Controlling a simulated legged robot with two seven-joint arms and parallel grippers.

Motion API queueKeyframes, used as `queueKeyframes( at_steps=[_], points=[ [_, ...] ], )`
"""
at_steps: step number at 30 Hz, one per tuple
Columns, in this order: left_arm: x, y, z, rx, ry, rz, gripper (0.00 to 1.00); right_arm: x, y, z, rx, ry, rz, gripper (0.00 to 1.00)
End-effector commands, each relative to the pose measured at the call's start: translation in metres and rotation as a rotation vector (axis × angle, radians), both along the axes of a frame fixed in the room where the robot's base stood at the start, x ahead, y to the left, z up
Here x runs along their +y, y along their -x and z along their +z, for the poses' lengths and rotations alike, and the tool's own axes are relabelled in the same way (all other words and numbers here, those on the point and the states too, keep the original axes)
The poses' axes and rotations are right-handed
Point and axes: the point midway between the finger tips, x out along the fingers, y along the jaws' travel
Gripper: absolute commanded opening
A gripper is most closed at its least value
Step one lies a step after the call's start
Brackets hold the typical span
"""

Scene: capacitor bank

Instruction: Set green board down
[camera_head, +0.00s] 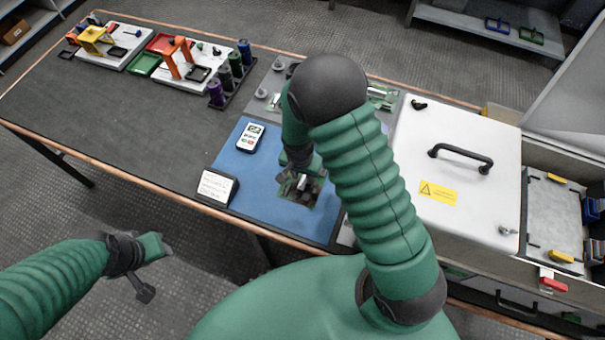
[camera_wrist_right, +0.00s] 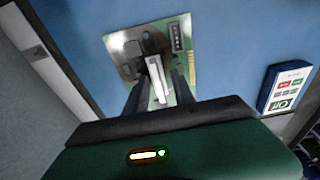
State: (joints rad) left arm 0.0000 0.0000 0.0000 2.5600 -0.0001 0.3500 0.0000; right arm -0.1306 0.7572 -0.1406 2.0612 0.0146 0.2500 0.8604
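The green board (camera_head: 300,188) is on or just above the blue mat in the head view, partly hidden by my right gripper (camera_head: 302,178). In the right wrist view the board (camera_wrist_right: 186,32) shows dark and silvery parts, with a pale upright piece (camera_wrist_right: 158,80) in the middle. My right gripper (camera_wrist_right: 160,85) points down at the board, one dark finger on each side of that piece. I cannot tell whether the fingers touch it, or whether the board rests on the mat. My left gripper (camera_head: 150,248) is at the lower left, away from the table; its fingers are unclear.
The blue mat (camera_head: 238,178) has free room left of the board. A phone-like meter (camera_head: 250,138) and a small white card stand (camera_head: 217,187) are there. A white cabinet lid with a black handle (camera_head: 460,157) is at right. Trays and colored cylinders (camera_head: 235,63) stand at back left.

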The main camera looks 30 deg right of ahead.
Motion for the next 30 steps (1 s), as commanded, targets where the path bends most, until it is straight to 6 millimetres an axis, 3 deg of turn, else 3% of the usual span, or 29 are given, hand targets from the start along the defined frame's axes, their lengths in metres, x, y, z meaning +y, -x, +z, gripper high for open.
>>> queueKeyframes(
  at_steps=[7, 18, 23, 26, 30],
  points=[
    [0.000, 0.000, 0.002, 0.000, 0.000, 0.000, 0.38, 0.001, 0.000, 0.014, -0.003, 0.000, 0.000, 0.30],
    [0.000, 0.000, 0.012, 0.000, 0.000, 0.000, 0.38, 0.009, 0.007, 0.102, -0.003, -0.001, 0.000, 0.30],
    [0.000, 0.000, 0.014, 0.000, 0.000, 0.000, 0.38, 0.011, 0.011, 0.120, -0.002, -0.004, 0.015, 0.30],
    [0.000, 0.000, 0.014, 0.000, 0.000, 0.000, 0.38, 0.013, 0.029, 0.136, -0.019, -0.022, 0.171, 0.30],
    [0.000, 0.000, 0.013, 0.000, 0.000, 0.000, 0.38, 0.018, 0.074, 0.160, -0.075, -0.007, 0.565, 0.30]
  ],
)
